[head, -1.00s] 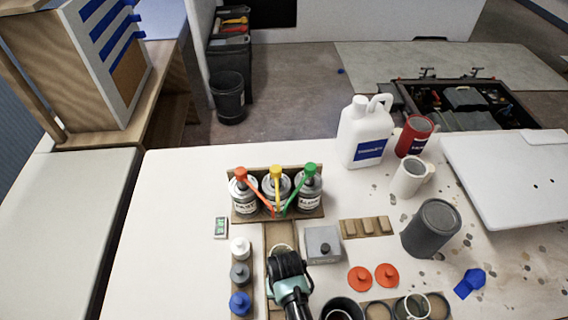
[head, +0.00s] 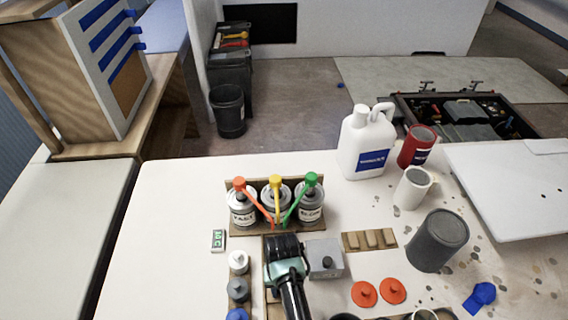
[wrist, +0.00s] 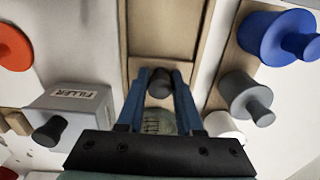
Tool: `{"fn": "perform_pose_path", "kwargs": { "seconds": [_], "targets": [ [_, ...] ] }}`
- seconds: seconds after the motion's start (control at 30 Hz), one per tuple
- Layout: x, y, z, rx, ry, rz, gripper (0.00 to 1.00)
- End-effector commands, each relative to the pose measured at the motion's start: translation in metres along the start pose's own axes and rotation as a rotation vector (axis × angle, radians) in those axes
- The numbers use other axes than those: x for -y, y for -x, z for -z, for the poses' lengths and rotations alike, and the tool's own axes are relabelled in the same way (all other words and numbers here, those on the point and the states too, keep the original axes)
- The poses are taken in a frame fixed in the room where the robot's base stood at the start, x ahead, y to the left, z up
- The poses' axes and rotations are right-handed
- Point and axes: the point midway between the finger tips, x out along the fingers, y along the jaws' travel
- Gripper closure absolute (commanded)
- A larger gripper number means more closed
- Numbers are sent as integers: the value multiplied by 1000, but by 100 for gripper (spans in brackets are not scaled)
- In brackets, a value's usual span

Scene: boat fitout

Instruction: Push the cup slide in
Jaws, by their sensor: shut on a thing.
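The cup slide (wrist: 160,103) is a wooden tray in a wooden channel, running toward the paint cans in the head view. Its dark round knob (wrist: 160,80) sits between the two blue fingers of my gripper (wrist: 160,74) in the wrist view, and the gripper is shut on it. A pale greenish cup (wrist: 158,122) shows beyond the knob, partly hidden by the gripper body. In the head view my gripper (head: 283,262) covers the knob and the cup. It is just in front of the can rack, between the knobbed pots and the grey filler box.
A rack (head: 237,226) of cans with orange, yellow and green tops stands ahead. The grey filler box (head: 325,257) is close on the right. White (head: 238,261), grey (head: 238,288) and blue (head: 237,314) knobbed pots line the left. Orange lids (head: 364,293) lie further right.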

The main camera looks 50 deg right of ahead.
Motion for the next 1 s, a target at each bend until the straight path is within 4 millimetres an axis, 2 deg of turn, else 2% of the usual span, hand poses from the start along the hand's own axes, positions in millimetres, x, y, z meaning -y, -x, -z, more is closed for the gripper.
{"fn": "perform_pose_path", "kwargs": {
  "seconds": [0.5, 0.53, 0.87, 1.0],
  "targets": [
    [0, -2, 32, -1, -1, 1, 96],
    [0, -1, 31, 1, -1, 0, 61],
    [0, 0, 30, 1, 0, 0, 2],
    [0, 0, 30, 1, 0, 0, 0]
  ]
}}
